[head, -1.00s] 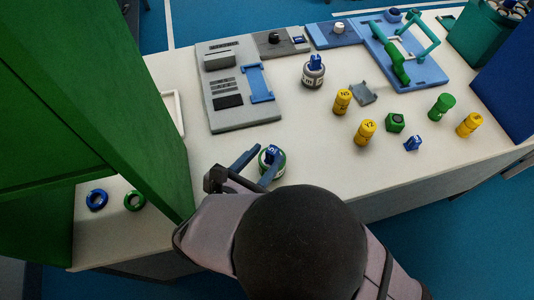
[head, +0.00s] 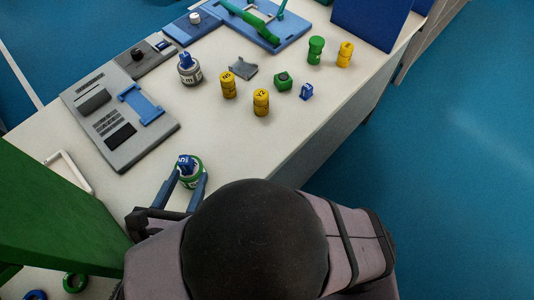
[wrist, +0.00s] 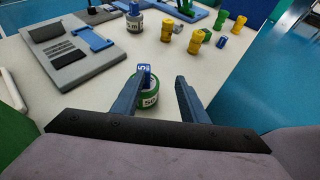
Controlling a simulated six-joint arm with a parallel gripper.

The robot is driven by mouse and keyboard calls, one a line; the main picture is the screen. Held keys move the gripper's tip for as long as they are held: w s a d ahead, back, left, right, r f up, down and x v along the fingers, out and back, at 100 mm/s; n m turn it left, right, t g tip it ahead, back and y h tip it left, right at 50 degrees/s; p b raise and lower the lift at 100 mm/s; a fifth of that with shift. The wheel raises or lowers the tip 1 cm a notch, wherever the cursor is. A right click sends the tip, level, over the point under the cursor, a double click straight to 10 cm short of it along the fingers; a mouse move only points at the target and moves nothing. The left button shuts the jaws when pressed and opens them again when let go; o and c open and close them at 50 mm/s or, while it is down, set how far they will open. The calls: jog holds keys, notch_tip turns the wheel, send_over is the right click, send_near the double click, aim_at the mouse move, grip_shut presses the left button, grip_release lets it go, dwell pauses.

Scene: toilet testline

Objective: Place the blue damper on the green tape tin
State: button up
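A blue damper (head: 186,163) sits upright on top of the green tape tin (head: 192,179), which has a white label band, near the front of the counter. In the wrist view the damper (wrist: 144,75) and tin (wrist: 149,99) are close to the left finger. My gripper (head: 187,183) is open, with its blue fingers low beside the tin; nothing is visibly clamped. The wrist view shows a wide gap between the fingertips (wrist: 161,82). Part of the tin's lower side is hidden by the fingers in the head view.
A grey tin with a blue top (head: 189,69) stands farther back. Yellow cylinders (head: 261,102), a green nut-like piece (head: 283,81) and a small blue part (head: 306,91) stand to the right. A grey panel (head: 120,120) lies left. A green cabinet (head: 55,215) borders the left front.

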jog(key=w+d+f+m+g+h, duration=0.1)
jog(key=w+d+m+g, duration=0.1)
jog(key=d+m, duration=0.2)
jog(key=w+d+f+m+g+h, duration=0.1)
jog(key=w+d+m+g+h, duration=0.1)
jog(key=d, duration=0.5)
jog(key=w+d+f+m+g+h, duration=0.2)
jog(key=w+d+m+g, duration=0.1)
jog(key=d+m, duration=0.2)
jog(key=shift+d+m+g, duration=0.4)
jog(key=d+f+m+g+y, duration=0.2)
jog(key=d+m+g+y, duration=0.3)
jog(key=d+m, duration=0.9)
jog(key=m+y, duration=0.1)
jog(key=m, duration=0.7)
jog(key=shift+s+y, duration=0.3)
jog(key=shift+s, duration=0.05)
notch_tip(320, 180, up, 6)
jog(key=p, duration=0.6)
jog(key=shift+f, duration=0.1)
jog(key=shift+f, duration=0.1)
dwell(2.4)
